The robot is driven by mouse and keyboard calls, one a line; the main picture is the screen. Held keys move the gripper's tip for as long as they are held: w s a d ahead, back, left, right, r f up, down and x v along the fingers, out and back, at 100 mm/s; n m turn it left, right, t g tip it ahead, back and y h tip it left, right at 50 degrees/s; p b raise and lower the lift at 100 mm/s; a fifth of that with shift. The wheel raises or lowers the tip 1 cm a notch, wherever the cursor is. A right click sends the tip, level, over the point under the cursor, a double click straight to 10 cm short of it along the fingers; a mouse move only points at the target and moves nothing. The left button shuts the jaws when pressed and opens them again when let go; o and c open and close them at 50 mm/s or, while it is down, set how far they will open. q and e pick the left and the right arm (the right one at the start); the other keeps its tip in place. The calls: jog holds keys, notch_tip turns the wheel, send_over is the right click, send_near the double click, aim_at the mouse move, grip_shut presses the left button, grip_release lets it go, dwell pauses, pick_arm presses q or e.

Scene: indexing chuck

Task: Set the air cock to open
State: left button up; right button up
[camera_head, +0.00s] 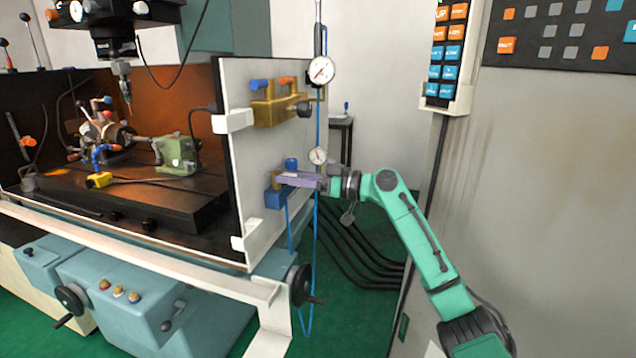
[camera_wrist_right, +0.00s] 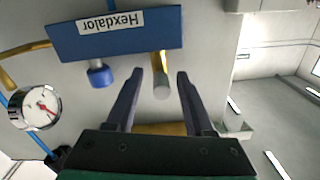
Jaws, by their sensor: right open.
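A blue air unit (camera_head: 276,198) is mounted on the white side panel, below the brass block. In the right wrist view it is a blue block (camera_wrist_right: 115,33) labelled "Hexdalor", upside down, with a blue knob (camera_wrist_right: 101,75). Beside the knob a brass stub with a grey round end (camera_wrist_right: 161,88) sticks out; I cannot tell if it is the air cock's handle. My right gripper (camera_head: 286,179) is open at the blue unit. In the wrist view its fingertips (camera_wrist_right: 160,75) lie either side of the stub, with visible gaps. My left gripper is not in view.
A brass block (camera_head: 275,112) with a blue lever (camera_head: 260,85) and an orange lever (camera_head: 287,82) is higher on the panel. Two dial gauges (camera_head: 320,71) (camera_head: 318,155) stand by blue hoses. A grey cabinet (camera_head: 540,200) is at right. A handwheel (camera_head: 299,285) sits below.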

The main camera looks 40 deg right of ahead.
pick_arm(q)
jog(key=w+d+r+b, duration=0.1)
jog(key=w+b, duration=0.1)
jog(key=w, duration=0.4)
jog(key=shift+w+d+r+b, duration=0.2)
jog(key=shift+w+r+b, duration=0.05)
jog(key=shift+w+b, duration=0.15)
pick_arm(e)
jog(key=v, duration=1.3)
jog(key=shift+d, duration=0.1)
